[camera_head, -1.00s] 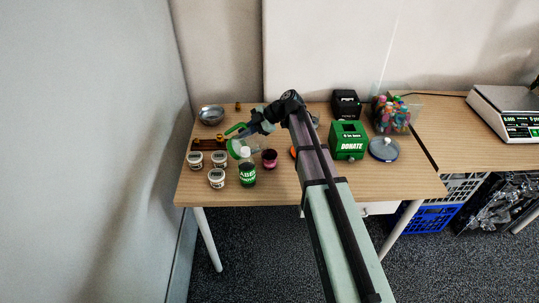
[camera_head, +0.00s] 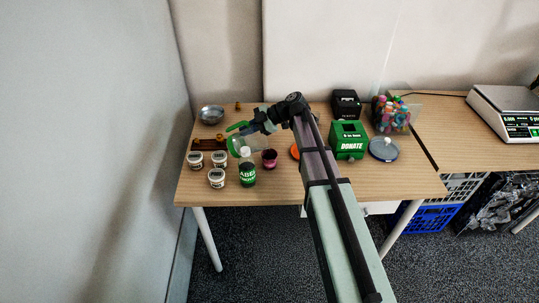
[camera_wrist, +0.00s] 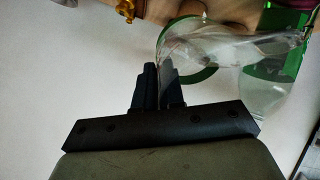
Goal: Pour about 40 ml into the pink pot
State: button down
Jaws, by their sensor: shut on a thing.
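The pink pot (camera_head: 269,160) stands upright on the table, dark inside, just right of the green-labelled bottle (camera_head: 247,175). My gripper (camera_head: 255,125) is above and behind the pot, shut on a clear jug with green parts (camera_head: 236,127). In the wrist view the jaws (camera_wrist: 158,85) close at the clear jug (camera_wrist: 205,45), which looks tilted. The liquid level in the jug cannot be made out. The pot cannot be made out for sure in the wrist view.
Several white labelled jars (camera_head: 216,178) stand at the left front. A metal bowl (camera_head: 211,115) is at the back left. The green donate box (camera_head: 348,140), a grey round lid (camera_head: 383,149) and a clear bin of colourful items (camera_head: 391,115) are at the right. The front middle is clear.

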aim_at(240, 132)
jog(key=shift+r, duration=0.1)
jog(key=shift+w+a, duration=0.1)
jog(key=shift+a, duration=0.3)
dwell(0.3)
jog(key=shift+r+y, duration=0.15)
jog(key=shift+y, duration=0.15)
dwell(0.7)
dwell(1.0)
jog(key=shift+a, duration=0.15)
jog(key=shift+a+f+h, duration=0.35)
jog(key=shift+f+h, duration=0.15)
jog(key=shift+h, duration=0.3)
jog(key=shift+a+r+h, duration=0.1)
jog(key=shift+a+h, duration=0.1)
jog(key=shift+h, duration=0.7)
jog(key=shift+a+f+h, duration=0.2)
jog(key=shift+f+h, duration=0.4)
jog(key=shift+h, duration=0.1)
